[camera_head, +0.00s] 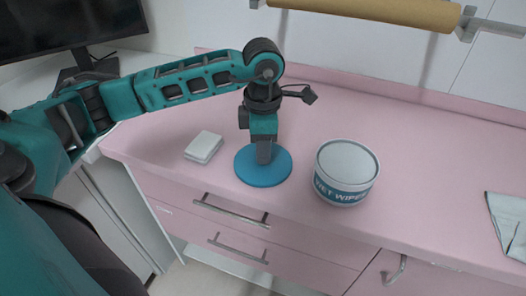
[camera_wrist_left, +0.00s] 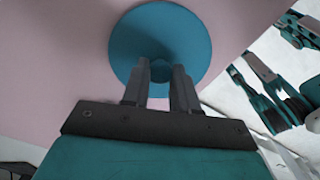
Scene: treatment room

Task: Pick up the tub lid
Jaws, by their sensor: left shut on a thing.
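The tub lid is a flat blue disc (camera_head: 262,172) on the pink counter, near its front edge. It also shows in the left wrist view (camera_wrist_left: 185,28). My left gripper (camera_head: 263,158) points down over the lid's middle. In the left wrist view my left gripper (camera_wrist_left: 161,76) has its fingertips shut on a small knob at the lid's centre. I cannot tell whether the lid touches the counter. The wet wipes tub (camera_head: 345,178) is white with a teal label and stands just right of the lid. My right gripper is not in view.
A small white stack of pads (camera_head: 204,147) lies left of the lid. A folded pale cloth (camera_head: 509,222) lies at the far right. A paper roll (camera_head: 375,10) hangs above the counter. A dark monitor (camera_head: 68,22) stands at the upper left. The counter behind the tub is clear.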

